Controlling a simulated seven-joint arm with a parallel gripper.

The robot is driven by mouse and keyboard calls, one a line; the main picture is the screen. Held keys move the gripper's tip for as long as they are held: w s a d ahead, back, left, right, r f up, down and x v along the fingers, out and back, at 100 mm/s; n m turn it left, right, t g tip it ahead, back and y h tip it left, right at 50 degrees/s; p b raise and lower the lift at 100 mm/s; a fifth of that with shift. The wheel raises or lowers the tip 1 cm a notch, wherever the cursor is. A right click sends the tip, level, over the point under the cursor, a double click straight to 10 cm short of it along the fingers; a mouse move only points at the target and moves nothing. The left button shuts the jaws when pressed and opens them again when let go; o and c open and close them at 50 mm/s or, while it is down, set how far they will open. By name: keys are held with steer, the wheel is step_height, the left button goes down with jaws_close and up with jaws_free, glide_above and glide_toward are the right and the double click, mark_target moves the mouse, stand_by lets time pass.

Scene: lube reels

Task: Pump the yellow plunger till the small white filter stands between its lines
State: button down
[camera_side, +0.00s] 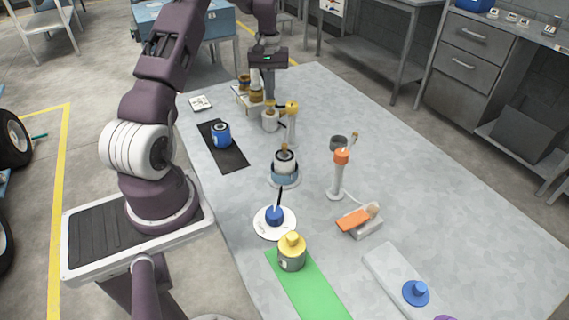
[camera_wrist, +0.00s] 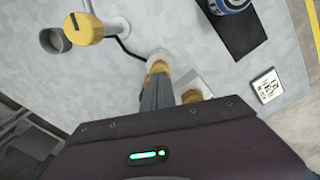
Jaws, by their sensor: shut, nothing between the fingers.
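A white pump body (camera_side: 270,121) stands at the back of the table with a yellow plunger (camera_side: 270,105) on top. The plunger also shows in the wrist view (camera_wrist: 160,66). My gripper (camera_side: 269,97) is shut and empty, pointing down, with its fingertips at or just above the plunger; I cannot tell whether they touch. A dark hose (camera_wrist: 130,50) runs from the pump toward a stand with a yellow head (camera_side: 291,106). I cannot pick out the small white filter or its lines for sure. A white jar (camera_side: 284,159) stands in a blue-and-white dish in front.
An orange-headed stand (camera_side: 341,157) and a grey cup (camera_side: 338,142) are at right. A blue can (camera_side: 221,132) is on a black mat (camera_side: 231,158). A yellow-topped can (camera_side: 291,257) is in front.

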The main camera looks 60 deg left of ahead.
steer(key=shift+f, duration=1.5)
steer(key=shift+r, duration=3.8)
steer(key=s+d+r+m+t, duration=0.1)
steer(key=d+r+m, duration=0.1)
steer(key=d+r, duration=0.7)
steer(key=s+d+r+m+t, duration=0.1)
steer(key=d+r+m, duration=0.2)
steer(key=d+r, duration=0.55)
steer(key=s+d+r+m+t, duration=0.1)
steer(key=s+d+m, duration=0.1)
steer(key=s+d, duration=0.4)
steer(key=s+d+m+t, duration=0.1)
steer(key=s+d, duration=0.2)
steer(key=d, duration=0.5)
steer(key=s+d+f+m, duration=0.1)
steer(key=s+d+m, duration=0.1)
steer(key=s, duration=0.3)
steer(key=s+d+f+m+t, duration=0.1)
steer(key=s+d+f+m, duration=0.1)
steer(key=s, duration=0.4)
steer(key=shift+s+d+t, duration=0.2)
steer(key=shift+d+t, duration=0.1)
steer(key=shift+d, duration=0.55)
